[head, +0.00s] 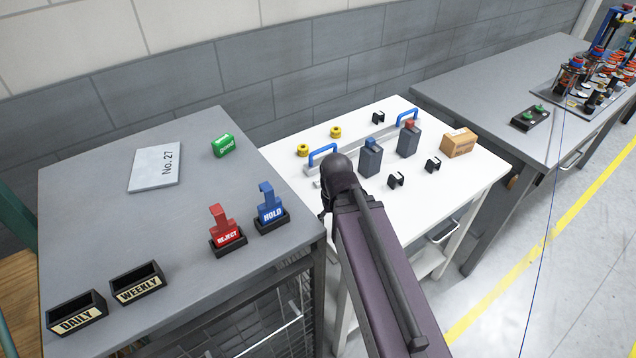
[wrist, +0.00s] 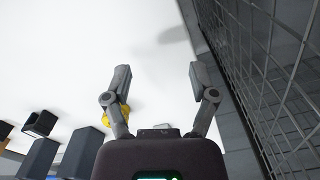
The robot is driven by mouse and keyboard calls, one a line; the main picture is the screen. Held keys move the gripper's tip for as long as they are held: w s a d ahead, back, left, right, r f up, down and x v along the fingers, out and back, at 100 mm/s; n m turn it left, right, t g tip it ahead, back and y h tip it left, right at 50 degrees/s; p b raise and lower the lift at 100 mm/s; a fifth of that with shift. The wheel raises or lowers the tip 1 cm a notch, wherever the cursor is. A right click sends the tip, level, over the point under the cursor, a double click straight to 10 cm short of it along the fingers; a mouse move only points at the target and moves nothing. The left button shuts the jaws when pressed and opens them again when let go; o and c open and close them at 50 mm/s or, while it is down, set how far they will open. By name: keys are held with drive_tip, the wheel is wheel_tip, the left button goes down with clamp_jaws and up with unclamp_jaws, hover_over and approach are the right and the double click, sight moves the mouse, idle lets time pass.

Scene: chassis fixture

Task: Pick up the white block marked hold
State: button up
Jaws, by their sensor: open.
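I see no white block marked hold in either view. In the head view, a blue piece marked HOLD (head: 271,207) stands upright in a dark base on the grey table, with a red piece marked REJECT (head: 226,230) to its left. A green block marked good (head: 222,146) lies farther back on that table. My gripper (wrist: 160,85) is open and empty in the wrist view, over the white table. In the head view my arm reaches over the white table, right of the HOLD piece, and hides the fingers.
Two empty trays, DAILY (head: 77,314) and WEEKLY (head: 138,284), sit at the grey table's front left. A plate marked No. 27 (head: 156,167) lies behind. The white table (head: 470,188) holds dark blocks, clips, yellow rings and a cardboard box (head: 459,143). Mesh (wrist: 275,80) borders the wrist view's right.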

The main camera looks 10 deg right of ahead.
drive_tip(key=w+r+n+p, duration=0.2)
drive_tip(key=w+r+p, duration=0.3)
drive_tip(key=w, duration=0.4)
drive_tip(key=w+r+n+p, duration=0.2)
drive_tip(key=w+r+p, duration=0.3)
drive_tip(key=w, duration=0.5)
drive_tip(key=shift+w+r+p, duration=0.15)
drive_tip(key=shift+r+p, duration=0.15)
drive_tip(key=shift+r, duration=0.1)
drive_tip(key=shift+d+f, duration=0.1)
wheel_tip(320, 180, down, 8)
drive_tip(key=b, duration=0.8)
drive_tip(key=shift+f+b, duration=0.25)
drive_tip(key=shift+b, duration=0.1)
drive_tip(key=shift+d+f+b, duration=0.1)
drive_tip(key=shift+f+b, duration=2.5)
drive_tip(key=c, duration=1)
